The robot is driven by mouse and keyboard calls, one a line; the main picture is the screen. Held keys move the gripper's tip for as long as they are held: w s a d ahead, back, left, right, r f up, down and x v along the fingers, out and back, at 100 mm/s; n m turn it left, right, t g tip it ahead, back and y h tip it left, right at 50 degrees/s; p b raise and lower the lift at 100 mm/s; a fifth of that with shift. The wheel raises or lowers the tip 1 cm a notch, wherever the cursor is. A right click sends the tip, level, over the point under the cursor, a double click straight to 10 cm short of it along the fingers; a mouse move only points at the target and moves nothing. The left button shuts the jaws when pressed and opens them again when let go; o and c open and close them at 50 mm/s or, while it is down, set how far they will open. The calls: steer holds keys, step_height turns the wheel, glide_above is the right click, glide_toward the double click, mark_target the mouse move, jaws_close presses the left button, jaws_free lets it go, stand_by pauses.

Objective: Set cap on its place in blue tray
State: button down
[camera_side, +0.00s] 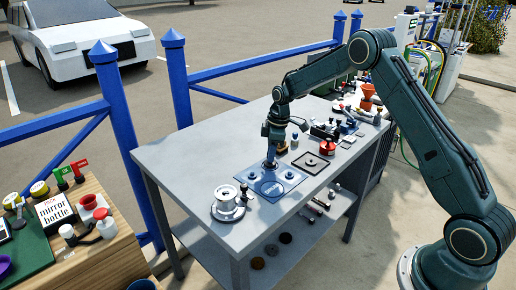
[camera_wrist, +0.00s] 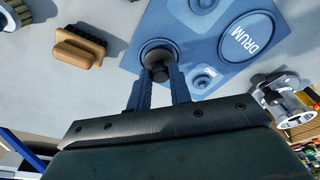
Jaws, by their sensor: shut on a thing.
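The blue tray (camera_side: 258,188) lies flat on the grey table, and it fills the upper middle of the wrist view (camera_wrist: 180,45). It has a large round place marked DRUM (camera_wrist: 246,37) and smaller round places. My gripper (camera_side: 271,163) is low over the tray's far left part and points down. In the wrist view my gripper (camera_wrist: 160,75) is shut on a small dark round cap (camera_wrist: 157,59). The cap is over or in a round place near the tray's edge; I cannot tell whether it touches the bottom. The fingers hide part of it.
A wooden brush (camera_wrist: 78,50) lies near the tray. Tools and an orange funnel (camera_side: 368,91) crowd the table's far end.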

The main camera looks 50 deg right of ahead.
mark_target(276, 163)
steer(key=shift+f, duration=0.3)
steer(key=c, duration=1.6)
jaws_free()
steer(key=shift+o, duration=0.2)
steer(key=shift+r, duration=0.1)
step_height(276, 163, up, 11)
steer(key=s+d, duration=0.1)
steer(key=shift+s, duration=0.1)
